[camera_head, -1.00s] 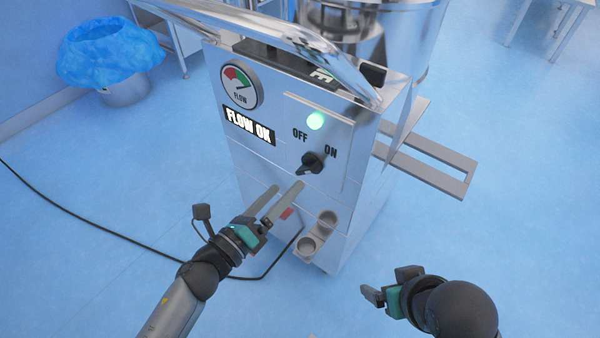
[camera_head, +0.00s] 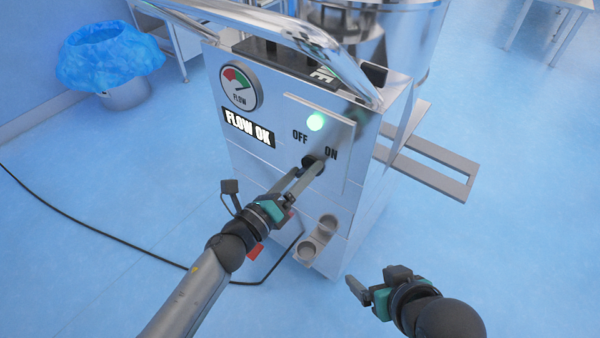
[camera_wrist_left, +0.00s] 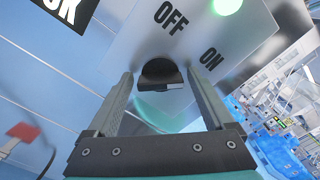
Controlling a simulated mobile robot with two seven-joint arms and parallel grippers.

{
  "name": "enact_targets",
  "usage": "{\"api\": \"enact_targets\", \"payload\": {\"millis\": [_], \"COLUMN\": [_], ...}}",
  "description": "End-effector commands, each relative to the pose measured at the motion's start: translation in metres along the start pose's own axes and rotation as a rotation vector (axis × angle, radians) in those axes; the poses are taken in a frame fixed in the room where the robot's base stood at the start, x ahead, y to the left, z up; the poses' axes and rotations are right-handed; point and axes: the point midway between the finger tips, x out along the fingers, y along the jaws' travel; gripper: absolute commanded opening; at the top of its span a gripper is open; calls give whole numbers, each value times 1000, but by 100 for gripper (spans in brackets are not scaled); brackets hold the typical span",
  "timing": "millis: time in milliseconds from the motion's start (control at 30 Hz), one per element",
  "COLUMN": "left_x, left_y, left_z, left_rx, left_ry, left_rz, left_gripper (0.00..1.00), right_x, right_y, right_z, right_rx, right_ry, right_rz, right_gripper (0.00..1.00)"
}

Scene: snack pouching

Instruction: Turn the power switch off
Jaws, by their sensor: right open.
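The power switch is a black rotary knob (camera_head: 309,160) on the front panel of the steel machine, below the OFF and ON labels. It also shows in the left wrist view (camera_wrist_left: 160,72). My left gripper (camera_head: 308,169) is open at the knob. In the left wrist view its fingers (camera_wrist_left: 159,77) stand apart, one to each side of the knob; whether they touch it I cannot tell. In the head view the fingers partly cover the knob. My right gripper (camera_head: 359,284) is open and empty, low and to the right, away from the panel.
A green lamp (camera_head: 316,122) glows above the switch. A gauge (camera_head: 240,87) and a lit FLOW OK sign (camera_head: 248,127) are to its left. Metal cups (camera_head: 317,241) stick out below. A black cable (camera_head: 100,236) lies on the floor. A blue-lined bin (camera_head: 108,55) stands back left.

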Motion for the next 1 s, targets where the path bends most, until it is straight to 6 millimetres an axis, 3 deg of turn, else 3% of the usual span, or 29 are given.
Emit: {"api": "enact_targets", "payload": {"millis": [67,600,1000], "left_x": [0,0,0], "left_y": [0,0,0], "left_z": [0,0,0], "left_rx": [0,0,-74], "left_ry": [0,0,0], "left_rz": [0,0,0], "left_gripper": [76,16,14], "right_x": [0,0,-8], "right_y": [0,0,6], "right_z": [0,1,2], "right_rx": [0,0,2], "right_ry": [-1,-2,-50], "right_rz": [0,1,18], "right_gripper": [87,87,87]}}
